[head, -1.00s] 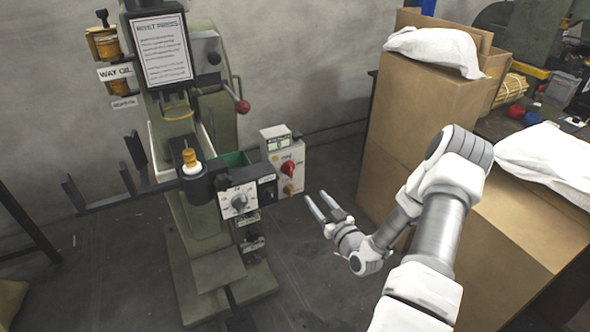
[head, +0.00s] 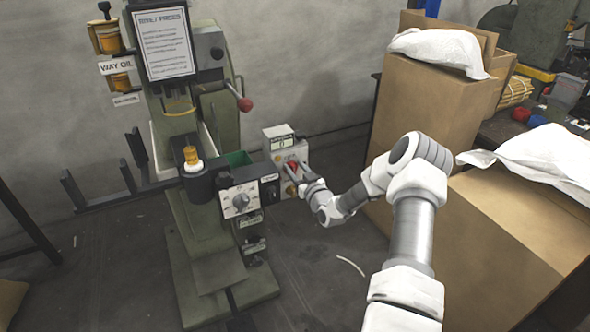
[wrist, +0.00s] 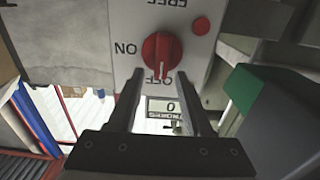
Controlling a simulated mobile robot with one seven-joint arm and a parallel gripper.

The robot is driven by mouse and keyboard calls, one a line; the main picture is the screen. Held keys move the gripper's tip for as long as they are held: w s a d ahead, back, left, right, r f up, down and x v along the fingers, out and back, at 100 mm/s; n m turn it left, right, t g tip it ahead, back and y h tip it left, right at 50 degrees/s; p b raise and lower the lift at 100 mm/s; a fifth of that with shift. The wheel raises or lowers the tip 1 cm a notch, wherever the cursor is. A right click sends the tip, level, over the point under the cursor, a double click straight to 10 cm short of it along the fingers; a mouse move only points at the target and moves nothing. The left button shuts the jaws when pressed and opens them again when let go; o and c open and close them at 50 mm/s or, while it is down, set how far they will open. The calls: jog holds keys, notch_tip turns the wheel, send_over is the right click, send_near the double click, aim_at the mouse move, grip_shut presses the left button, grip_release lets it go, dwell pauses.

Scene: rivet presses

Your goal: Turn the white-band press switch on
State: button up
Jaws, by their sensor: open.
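The green rivet press (head: 205,225) stands at left in the head view; a pale ring shows under its amber fitting. Its switch box (head: 284,150) is on the right side and carries a red rotary switch (head: 291,166), partly covered by my gripper. In the wrist view the red switch (wrist: 161,51) is upside down, with ON at left, OFF below and FREE above. Its ridge runs roughly between FREE and OFF. My gripper (wrist: 157,76) is open and empty, its fingertips on either side of the OFF label, near the knob's lower end. I cannot tell whether they touch it.
A second panel with a grey dial (head: 240,200) juts out left of my gripper. A counter (head: 282,143) tops the switch box. A lever with a red ball (head: 245,104) is above. Tall cardboard boxes (head: 420,105) stand at right.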

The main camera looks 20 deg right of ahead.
jog(key=shift+w, duration=0.25)
grip_shut()
